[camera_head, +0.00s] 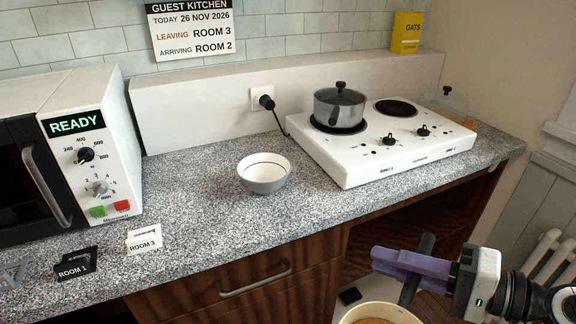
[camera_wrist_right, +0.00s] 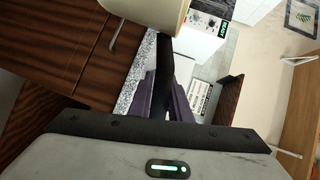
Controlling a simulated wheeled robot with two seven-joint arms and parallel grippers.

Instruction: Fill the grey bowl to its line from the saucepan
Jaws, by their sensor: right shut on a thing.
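The grey bowl (camera_head: 264,183) stands upright on the speckled counter, left of the hob. It has a white inside with a dark line round it, and it looks empty. A cream saucepan (camera_head: 348,319) with tan contents is at the bottom edge of the head view, in front of the counter and partly cut off. My right gripper (camera_head: 404,262) is shut with its purple fingers on the saucepan's dark handle. In the right wrist view the saucepan (camera_wrist_right: 150,10) and its handle (camera_wrist_right: 165,62) show beyond the fingers. My left gripper is not in view.
A lidded steel pot (camera_head: 339,108) sits on the left plate of the white hob (camera_head: 365,172). A microwave (camera_head: 95,150) stands left. Cards ROOM 1 (camera_head: 76,266) and ROOM 3 (camera_head: 144,240) stand at the front left. The counter around the bowl is clear. A drawer handle (camera_head: 256,282) juts out below.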

